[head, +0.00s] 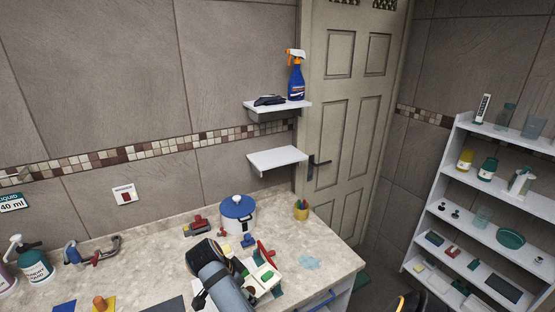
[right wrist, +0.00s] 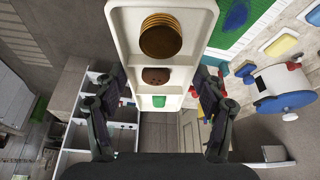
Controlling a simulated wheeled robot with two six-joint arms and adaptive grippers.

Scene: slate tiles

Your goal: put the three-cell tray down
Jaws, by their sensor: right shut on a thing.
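The three-cell tray (right wrist: 205,30) is white and shows large in the right wrist view. Its cells hold a gold ridged round thing (right wrist: 160,36), a brown round thing (right wrist: 156,76) and a small green thing (right wrist: 158,102). My right gripper (right wrist: 160,86) is shut on the tray, with one finger at each long side. In the head view the tray (head: 262,271) is over the worktop at the end of my right arm, partly hidden by the arm. I cannot tell whether it touches the worktop. My left gripper is not in view.
A white pot with a blue lid (head: 238,213) stands behind the tray, with coloured small items around it. The worktop (head: 150,262) is fairly clear to the left.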

